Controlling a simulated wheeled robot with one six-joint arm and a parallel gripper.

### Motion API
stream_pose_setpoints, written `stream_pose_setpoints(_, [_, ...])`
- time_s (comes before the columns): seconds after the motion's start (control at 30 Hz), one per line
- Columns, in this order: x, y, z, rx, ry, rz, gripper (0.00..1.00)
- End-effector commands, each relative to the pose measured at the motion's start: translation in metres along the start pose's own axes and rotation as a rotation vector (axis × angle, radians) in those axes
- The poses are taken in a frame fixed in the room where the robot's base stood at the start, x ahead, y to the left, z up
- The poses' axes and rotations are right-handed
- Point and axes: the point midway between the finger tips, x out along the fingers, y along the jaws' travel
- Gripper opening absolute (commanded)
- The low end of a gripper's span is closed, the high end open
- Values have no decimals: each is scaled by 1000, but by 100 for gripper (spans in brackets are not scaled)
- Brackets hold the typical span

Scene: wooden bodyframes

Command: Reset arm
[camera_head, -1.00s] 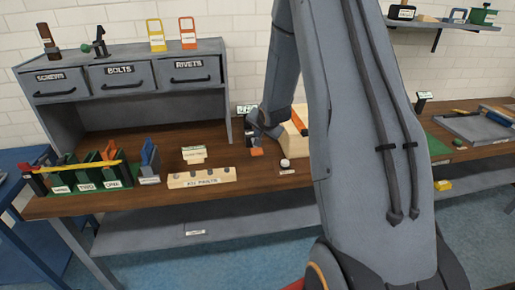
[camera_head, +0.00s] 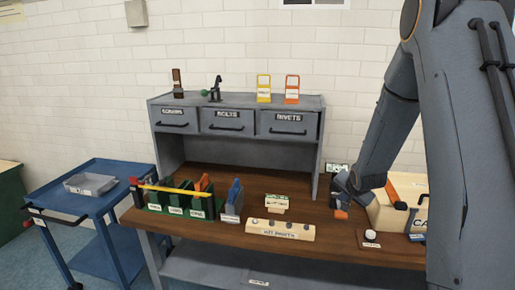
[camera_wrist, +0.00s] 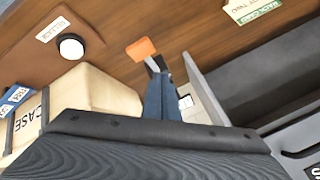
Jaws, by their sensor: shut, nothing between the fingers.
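My gripper (camera_head: 342,203) is shut and empty. In the head view it hangs low over the brown workbench (camera_head: 300,222), just left of a cream case (camera_head: 385,214). In the wrist view my gripper (camera_wrist: 158,68) points at the bench top, with the case (camera_wrist: 85,100) to its left. A small orange piece (camera_wrist: 141,48) shows at its tip; I cannot tell whether it is part of the gripper. My arm stretches down from the upper right of the head view.
A grey drawer unit (camera_head: 236,99) stands on the bench to the left. A white round object (camera_head: 370,235), a labelled wooden block (camera_head: 281,230) and green bins (camera_head: 180,205) line the front. A blue cart (camera_head: 88,192) stands at far left.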

Motion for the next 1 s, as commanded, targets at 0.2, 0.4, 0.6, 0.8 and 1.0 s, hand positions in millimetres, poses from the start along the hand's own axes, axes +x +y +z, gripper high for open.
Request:
stream_pose_setpoints(0.2, [-69,-4,81,-282,-163,101,0])
stream_pose_setpoints(0.4, [-146,18,169,-568,-371,154,0])
stream_pose_setpoints(0.6, [-206,46,234,-776,-547,154,0])
stream_pose_setpoints(0.8, [-229,58,257,-854,-617,144,0])
stream_pose_setpoints(1.0, [-230,59,258,-858,-621,143,0])
